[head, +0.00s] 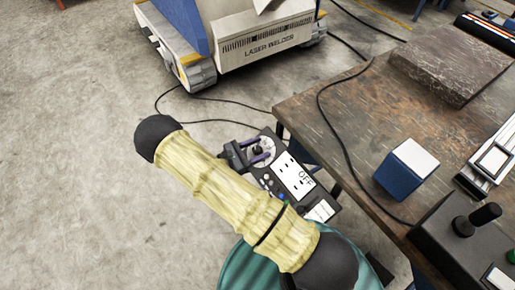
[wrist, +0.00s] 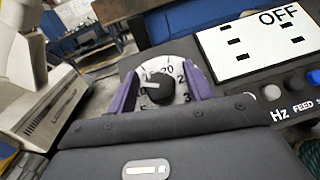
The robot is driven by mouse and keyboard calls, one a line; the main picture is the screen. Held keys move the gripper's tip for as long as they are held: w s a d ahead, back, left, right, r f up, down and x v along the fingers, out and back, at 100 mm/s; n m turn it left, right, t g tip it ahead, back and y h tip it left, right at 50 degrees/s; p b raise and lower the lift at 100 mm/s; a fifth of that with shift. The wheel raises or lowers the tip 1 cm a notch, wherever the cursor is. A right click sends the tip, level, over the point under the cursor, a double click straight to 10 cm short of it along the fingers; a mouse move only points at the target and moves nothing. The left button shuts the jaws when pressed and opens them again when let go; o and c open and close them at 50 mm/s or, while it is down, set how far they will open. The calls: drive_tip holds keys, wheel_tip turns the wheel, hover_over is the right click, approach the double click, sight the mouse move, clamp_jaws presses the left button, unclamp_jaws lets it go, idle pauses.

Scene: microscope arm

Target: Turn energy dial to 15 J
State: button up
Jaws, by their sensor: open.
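The energy dial (wrist: 161,92) is a black round knob on a pale numbered plate. In the wrist view its white pointer mark points to the left, slightly upward, on the lower-number side. The 20 is readable at the top; the figure at the pointer is too small to read surely. My gripper (wrist: 160,78) is open, with one purple finger on each side of the dial. I cannot tell if the fingers touch the knob. In the head view, my gripper (head: 257,151) is at the dial's end of the control panel (head: 288,168).
The panel has a white display (wrist: 258,44) reading OFF, and several buttons beside it. A wooden workbench (head: 345,120) with a blue-and-white box (head: 406,168) and a dark slab (head: 450,68) stands right. A laser welder (head: 255,40) stands behind. Cables cross the floor.

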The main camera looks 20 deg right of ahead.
drive_tip(key=c, duration=1)
drive_tip(key=shift+m+g, duration=0.6)
drive_tip(key=shift+m, duration=0.1)
drive_tip(key=m+g+b, duration=0.1)
drive_tip(key=m+g, duration=0.3)
drive_tip(key=shift+f+m+b, duration=0.1)
drive_tip(key=shift+m+b, duration=0.2)
drive_tip(key=shift+b, duration=0.05)
drive_tip(key=shift+s+m+g+y+b, duration=0.1)
drive_tip(key=shift+m+g+y+b, duration=0.15)
drive_tip(key=shift+m+g+y, duration=0.75)
drive_tip(key=shift+s+m+g+y+b, duration=0.15)
drive_tip(key=shift+m+g+y, duration=0.25)
drive_tip(key=shift+m+g, duration=1.2)
drive_tip(key=shift+w+m, duration=0.1)
drive_tip(key=shift+m, duration=0.2)
drive_tip(key=o, duration=1)
